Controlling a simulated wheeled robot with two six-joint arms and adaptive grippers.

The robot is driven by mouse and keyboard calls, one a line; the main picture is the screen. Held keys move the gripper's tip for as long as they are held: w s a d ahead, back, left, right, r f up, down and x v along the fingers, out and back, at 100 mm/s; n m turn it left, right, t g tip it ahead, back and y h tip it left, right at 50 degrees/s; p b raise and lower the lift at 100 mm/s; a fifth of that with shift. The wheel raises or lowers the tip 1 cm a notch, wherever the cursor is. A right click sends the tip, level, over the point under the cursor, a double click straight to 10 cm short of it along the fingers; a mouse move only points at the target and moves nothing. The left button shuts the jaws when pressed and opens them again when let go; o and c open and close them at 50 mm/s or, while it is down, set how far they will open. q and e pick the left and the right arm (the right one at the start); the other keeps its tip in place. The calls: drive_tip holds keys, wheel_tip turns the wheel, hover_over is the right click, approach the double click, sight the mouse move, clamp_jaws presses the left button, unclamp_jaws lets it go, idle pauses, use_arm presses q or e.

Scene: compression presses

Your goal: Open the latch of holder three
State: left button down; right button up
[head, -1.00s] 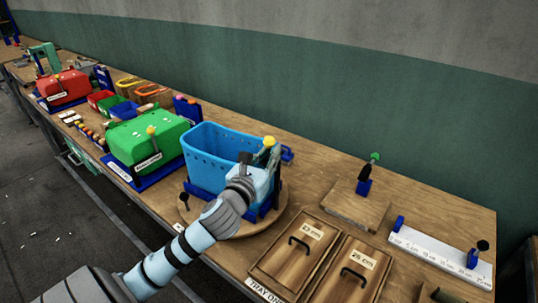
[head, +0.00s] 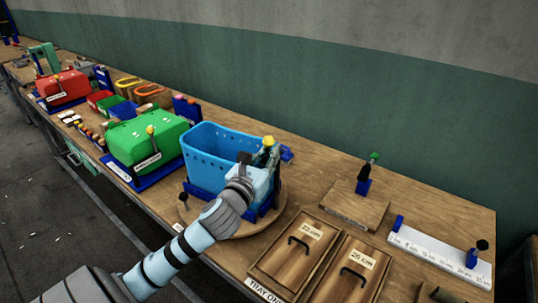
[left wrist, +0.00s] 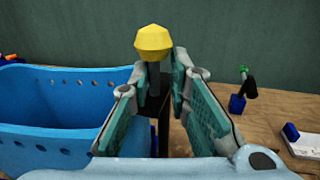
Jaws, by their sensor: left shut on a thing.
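The yellow-knobbed latch handle (head: 268,141) stands at the right end of the blue perforated basket (head: 213,150), which sits in a blue holder on a round wooden board. My left gripper (head: 264,160) is at this handle. In the left wrist view the yellow knob (left wrist: 153,42) shows above its dark stem, between the teal-padded fingers of my left gripper (left wrist: 160,85). The fingers are shut on the handle just below the knob. The lower part of the latch is hidden by the gripper. I can read no holder number here. My right gripper is not in view.
A green press box (head: 148,137) and a red one (head: 63,86) stand to the left. Wooden lids marked in cm (head: 345,275) lie in front right. A green-knobbed clamp (head: 366,175) and a white ruler (head: 440,255) are at the right. Bare bench lies behind the basket.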

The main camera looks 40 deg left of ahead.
use_arm(q)
drive_tip(key=c, duration=1.7)
unclamp_jaws()
drive_tip(key=shift+a, duration=0.15)
drive_tip(key=v, duration=0.7)
drive_tip(key=shift+s, duration=0.35)
drive_tip(key=shift+f, duration=0.1)
